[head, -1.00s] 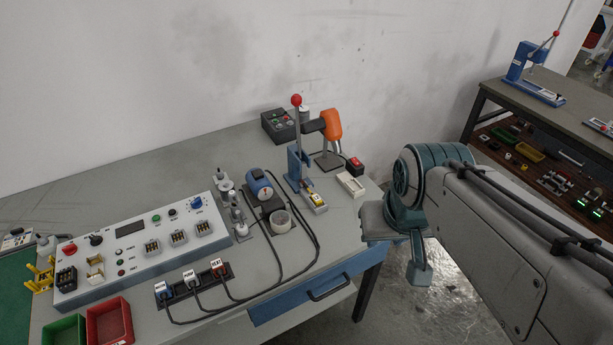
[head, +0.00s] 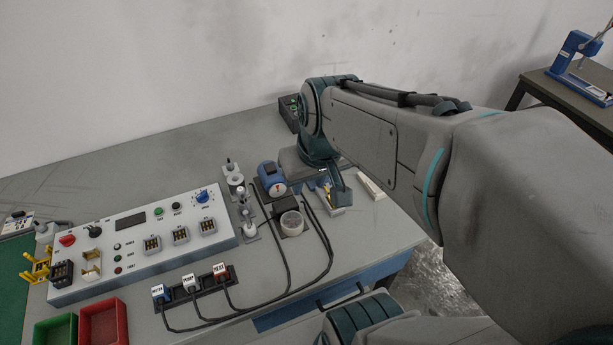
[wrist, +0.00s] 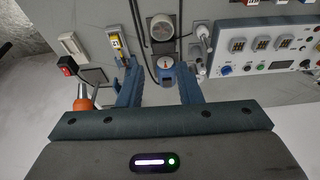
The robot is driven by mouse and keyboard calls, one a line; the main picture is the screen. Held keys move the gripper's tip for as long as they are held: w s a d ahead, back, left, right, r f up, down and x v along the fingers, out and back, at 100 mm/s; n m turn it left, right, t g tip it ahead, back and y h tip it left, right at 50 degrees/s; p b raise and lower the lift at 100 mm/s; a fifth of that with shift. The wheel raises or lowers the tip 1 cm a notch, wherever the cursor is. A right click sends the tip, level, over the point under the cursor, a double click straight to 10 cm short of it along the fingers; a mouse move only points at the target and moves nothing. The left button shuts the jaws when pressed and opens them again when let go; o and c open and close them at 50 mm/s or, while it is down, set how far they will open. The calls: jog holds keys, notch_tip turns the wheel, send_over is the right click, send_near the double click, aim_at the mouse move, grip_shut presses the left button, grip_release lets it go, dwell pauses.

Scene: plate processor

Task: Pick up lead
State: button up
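Three leads with labelled plugs sit in a black holder (head: 196,288) on the table front: a blue-topped MOTR plug (head: 161,293), a white PUMP plug (head: 190,283) and a red HEAT plug (head: 221,271). Their black cables (head: 287,262) run across the table towards the blue gauge (head: 271,180). My gripper (head: 337,187) is over the table, right of the gauge and well behind the plugs. In the wrist view my gripper (wrist: 160,84) is open and empty, its fingers apart, with the gauge (wrist: 166,72) showing between them. Plug tops are partly visible at that view's upper right edge.
A white control panel (head: 140,241) with sockets and knobs stands left of the holder. Green (head: 55,332) and red (head: 103,322) bins are at front left.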

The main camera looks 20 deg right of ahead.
jog(key=b, duration=0.6)
send_near(326, 189)
jog(key=f, duration=0.2)
jog(key=shift+w+a+f, duration=0.25)
jog(key=shift+a+f, duration=0.1)
jog(key=x, duration=0.3)
jog(key=shift+w+d+f+p, duration=0.25)
jog(key=shift+d+p, duration=0.05)
jog(key=shift+d, duration=0.1)
jog(key=shift+w+f, duration=0.2)
jog(key=shift+f, duration=0.45)
grip_shut()
